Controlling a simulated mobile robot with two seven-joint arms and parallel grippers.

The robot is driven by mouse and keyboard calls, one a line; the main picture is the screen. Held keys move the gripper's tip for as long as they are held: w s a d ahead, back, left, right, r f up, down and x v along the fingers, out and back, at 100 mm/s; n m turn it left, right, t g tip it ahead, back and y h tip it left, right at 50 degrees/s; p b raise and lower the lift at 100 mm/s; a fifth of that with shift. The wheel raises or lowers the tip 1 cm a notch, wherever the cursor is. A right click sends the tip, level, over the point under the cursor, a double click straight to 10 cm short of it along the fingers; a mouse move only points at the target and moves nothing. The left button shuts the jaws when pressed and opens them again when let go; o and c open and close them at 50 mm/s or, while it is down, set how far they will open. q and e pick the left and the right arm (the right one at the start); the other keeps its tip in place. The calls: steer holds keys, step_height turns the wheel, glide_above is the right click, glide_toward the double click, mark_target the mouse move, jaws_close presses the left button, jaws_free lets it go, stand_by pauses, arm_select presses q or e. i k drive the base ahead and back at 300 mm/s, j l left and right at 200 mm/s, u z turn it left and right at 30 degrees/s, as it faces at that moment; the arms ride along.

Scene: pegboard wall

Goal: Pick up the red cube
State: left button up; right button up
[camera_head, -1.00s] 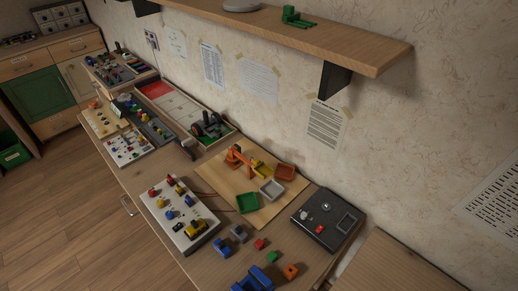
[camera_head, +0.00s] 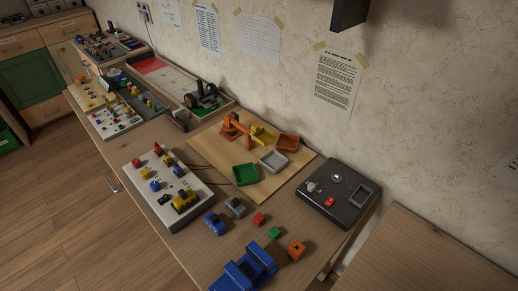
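A small red cube (camera_head: 259,219) sits on the wooden workbench (camera_head: 205,260). It is below the wooden board with the coloured trays and just above-left of a small green cube (camera_head: 274,233). An orange block (camera_head: 296,249) with a dark mark lies further right. A grey piece (camera_head: 235,207) and a small blue piece (camera_head: 215,223) lie to the red cube's left. Neither of my grippers shows in the head view.
A white panel with knobs (camera_head: 143,172) is to the left, and a black control box (camera_head: 338,193) to the right. A wooden board (camera_head: 212,154) carries an orange arm and several trays. A separate wooden surface (camera_head: 430,255) is at lower right.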

mark_target(258, 219)
steer(key=i, duration=0.4)
steer(key=k+l+u, duration=0.3)
steer(key=l+u, duration=0.15)
steer(key=l, duration=0.15)
steer(key=k+l+u, duration=0.45)
steer(key=l, duration=0.05)
